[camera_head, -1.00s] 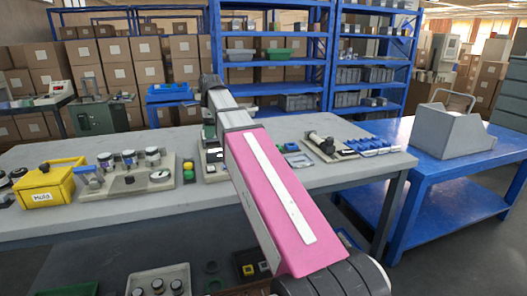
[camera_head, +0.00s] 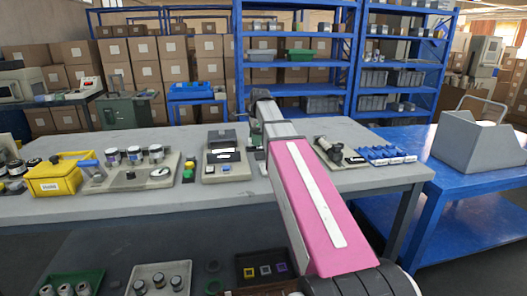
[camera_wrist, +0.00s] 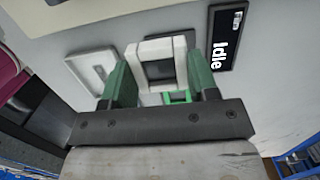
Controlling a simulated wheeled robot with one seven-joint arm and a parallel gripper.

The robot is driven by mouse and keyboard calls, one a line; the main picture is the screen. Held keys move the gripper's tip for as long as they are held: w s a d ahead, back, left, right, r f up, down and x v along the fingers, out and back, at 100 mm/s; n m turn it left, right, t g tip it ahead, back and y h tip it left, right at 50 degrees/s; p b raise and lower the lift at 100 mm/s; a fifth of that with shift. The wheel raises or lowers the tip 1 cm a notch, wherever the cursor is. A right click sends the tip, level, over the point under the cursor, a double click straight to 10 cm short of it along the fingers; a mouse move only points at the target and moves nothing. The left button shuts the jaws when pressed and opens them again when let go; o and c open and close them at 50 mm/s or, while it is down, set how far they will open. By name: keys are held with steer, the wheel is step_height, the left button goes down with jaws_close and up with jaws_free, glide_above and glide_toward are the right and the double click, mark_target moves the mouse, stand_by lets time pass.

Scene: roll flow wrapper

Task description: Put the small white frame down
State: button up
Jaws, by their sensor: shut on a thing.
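In the wrist view my gripper (camera_wrist: 160,88) is shut on the small white frame (camera_wrist: 180,43), which has a dark opening in its middle. The green fingers stand on either side of the frame. A green piece (camera_wrist: 178,97) shows below the frame, partly covered by the gripper body. I cannot tell whether the frame touches the surface behind it. In the head view my pink and grey arm reaches over the grey table (camera_head: 110,205). The gripper and the frame cannot be made out there.
A light grey rectangular piece (camera_wrist: 95,70) lies left of the frame, and a black "Idle" panel (camera_wrist: 228,38) lies right. On the table are a grey device (camera_head: 222,160), a yellow box (camera_head: 60,178) and blue parts (camera_head: 385,154). A blue table (camera_head: 455,160) stands right.

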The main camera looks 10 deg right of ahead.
mark_target(262, 155)
steer(key=d+f, duration=0.1)
steer(key=w+d+f, duration=0.1)
steer(key=d, duration=0.1)
steer(key=shift+d+f, duration=0.1)
steer(key=shift+d, duration=0.15)
steer(key=shift+f, duration=2)
steer(key=shift+f, duration=0.1)
steer(key=o, duration=0.9)
step_height(262, 155, up, 12)
steer(key=d, duration=0.1)
steer(key=shift+d, duration=0.25)
